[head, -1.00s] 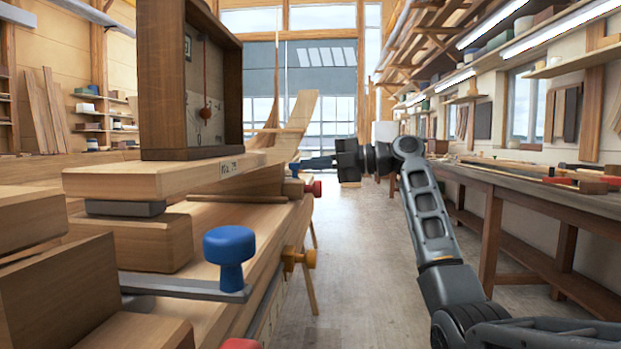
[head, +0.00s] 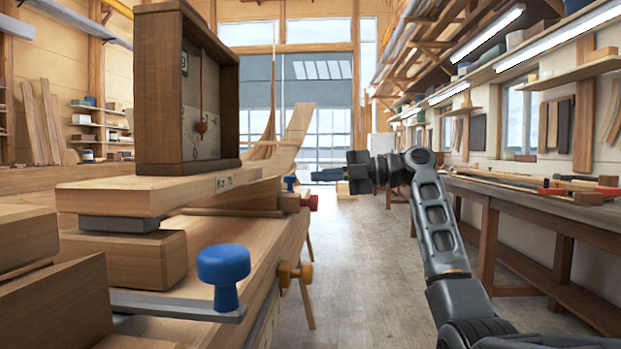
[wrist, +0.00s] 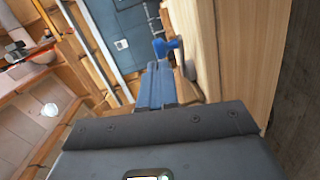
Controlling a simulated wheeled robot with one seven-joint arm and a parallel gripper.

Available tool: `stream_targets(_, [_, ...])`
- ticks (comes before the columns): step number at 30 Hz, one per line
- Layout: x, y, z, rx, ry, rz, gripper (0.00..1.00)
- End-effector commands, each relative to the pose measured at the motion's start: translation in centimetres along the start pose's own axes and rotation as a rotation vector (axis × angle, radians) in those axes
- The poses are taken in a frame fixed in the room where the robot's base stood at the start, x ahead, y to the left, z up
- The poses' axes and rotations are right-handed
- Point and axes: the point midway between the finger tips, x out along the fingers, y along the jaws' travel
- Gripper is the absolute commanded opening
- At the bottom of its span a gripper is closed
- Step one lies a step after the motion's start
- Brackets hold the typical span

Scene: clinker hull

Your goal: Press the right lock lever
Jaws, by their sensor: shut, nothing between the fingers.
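Two levers with blue knobs show along the wooden hull in the head view. The near blue knob (head: 223,265) stands on a flat grey bar at the lower left. The far blue knob (head: 291,183) is small, beyond a red knob. I cannot tell from the picture which one is the right lock lever. My gripper (head: 318,175) is shut and empty, pointing left, just right of the far blue knob with a small gap in the picture. In the wrist view my shut blue-grey fingers (wrist: 158,82) point towards a blue knob (wrist: 166,47) beside pale wood.
A dark wooden case (head: 187,85) with a hanging red bob stands on a plank above the hull. A red knob (head: 310,202) and an orange knob (head: 296,272) stick out from the hull's side. A long workbench (head: 540,205) lines the right; the floor between is clear.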

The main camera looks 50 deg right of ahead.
Motion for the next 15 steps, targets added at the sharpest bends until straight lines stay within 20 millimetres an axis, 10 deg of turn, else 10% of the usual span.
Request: stream_targets(15, [-4.2,0.0,0.0,-0.001,0.001,0.001,0.0])
